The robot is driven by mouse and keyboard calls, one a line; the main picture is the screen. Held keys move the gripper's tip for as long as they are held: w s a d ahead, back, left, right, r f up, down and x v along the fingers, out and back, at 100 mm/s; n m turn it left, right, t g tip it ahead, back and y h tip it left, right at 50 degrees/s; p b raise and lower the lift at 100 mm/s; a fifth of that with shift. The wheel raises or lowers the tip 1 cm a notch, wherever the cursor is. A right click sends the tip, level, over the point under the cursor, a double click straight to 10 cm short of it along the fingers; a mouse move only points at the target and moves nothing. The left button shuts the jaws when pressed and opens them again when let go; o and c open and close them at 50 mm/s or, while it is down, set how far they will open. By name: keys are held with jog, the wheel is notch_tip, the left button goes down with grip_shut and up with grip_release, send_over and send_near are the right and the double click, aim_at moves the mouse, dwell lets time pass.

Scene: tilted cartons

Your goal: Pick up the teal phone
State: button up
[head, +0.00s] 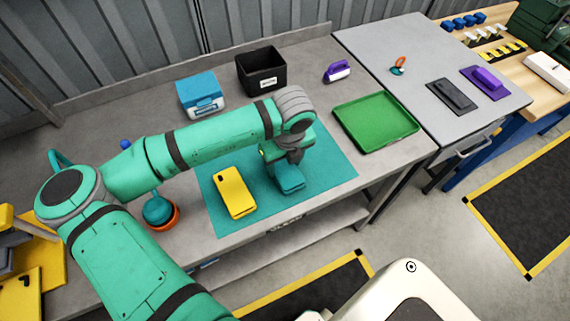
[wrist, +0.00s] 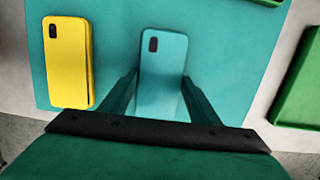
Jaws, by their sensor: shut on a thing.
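The teal phone (wrist: 162,72) lies between my two fingers in the wrist view, its camera end pointing away from my palm. My gripper (wrist: 160,88) is shut on it, one finger along each side. In the head view the teal phone (head: 289,179) shows below my gripper (head: 292,160), over the teal mat (head: 333,168). I cannot tell whether the phone touches the mat or is slightly above it. Its far side is partly hidden by my gripper in the head view.
A yellow phone (head: 236,192) lies on the mat to the left, also in the wrist view (wrist: 68,62). A green tray (head: 376,122) is to the right. A black bin (head: 262,71) and a blue-and-white box (head: 202,96) stand behind. An orange bowl (head: 163,217) with a teal item is at left.

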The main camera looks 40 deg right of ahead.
notch_tip(320, 180, up, 2)
jog(key=shift+w+a+r, duration=0.1)
jog(key=shift+a+r, duration=0.05)
jog(key=a+r, duration=0.1)
jog(key=s+a+r, duration=0.1)
jog(key=r, duration=0.1)
jog(key=s+a+r, duration=0.1)
jog(key=r, duration=0.1)
jog(key=shift+s+a+r, duration=0.1)
jog(key=shift+s+a, duration=0.15)
jog(key=s+a+r, duration=0.4)
jog(key=s+a, duration=0.1)
jog(key=a, duration=0.3)
jog(key=shift+s+r, duration=0.2)
jog(key=shift+r, duration=0.2)
